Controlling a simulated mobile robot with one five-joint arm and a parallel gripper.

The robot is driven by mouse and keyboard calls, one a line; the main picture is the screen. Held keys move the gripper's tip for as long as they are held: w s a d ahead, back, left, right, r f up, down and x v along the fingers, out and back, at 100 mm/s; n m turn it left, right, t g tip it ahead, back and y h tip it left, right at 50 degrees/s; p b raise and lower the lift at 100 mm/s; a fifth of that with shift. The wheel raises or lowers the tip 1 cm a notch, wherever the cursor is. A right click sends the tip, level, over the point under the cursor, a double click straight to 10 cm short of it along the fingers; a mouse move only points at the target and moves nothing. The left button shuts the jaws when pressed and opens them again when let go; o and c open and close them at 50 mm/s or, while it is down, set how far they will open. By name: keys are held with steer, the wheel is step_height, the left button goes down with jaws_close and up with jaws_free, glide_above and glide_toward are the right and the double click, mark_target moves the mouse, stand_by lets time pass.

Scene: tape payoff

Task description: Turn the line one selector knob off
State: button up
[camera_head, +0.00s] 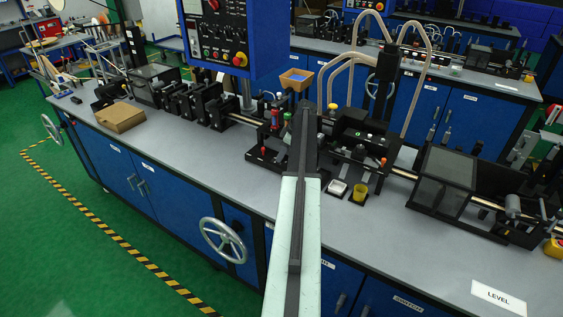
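A blue control panel (228,38) hangs over the near bench at the upper middle, with its top cut off by the frame edge. Its dark face carries several small buttons and knobs (211,54) and a red emergency button (240,60) on yellow. I cannot tell which small control is the selector knob or which way it points. My pale green and black arm reaches up from the bottom middle. My gripper (304,108) is at its far end, below and right of the panel, apart from it in the picture. Its fingers are too dark to make out.
Green floor with striped tape (100,230) is clear at left.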

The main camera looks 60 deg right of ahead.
steer(key=shift+f, duration=0.1)
steer(key=shift+w, duration=0.1)
jaws_close()
steer(key=shift+a, duration=0.1)
steer(key=m+h, duration=0.1)
steer(key=m, duration=0.2)
steer(key=m+h, duration=0.1)
steer(key=m, duration=0.1)
steer(key=shift+a+m, duration=0.2)
steer(key=shift+m, duration=0.2)
steer(key=m+h, duration=0.1)
steer(key=m, duration=0.2)
steer(key=m+g+h, duration=0.1)
steer(key=m, duration=0.2)
steer(key=shift+h, duration=0.3)
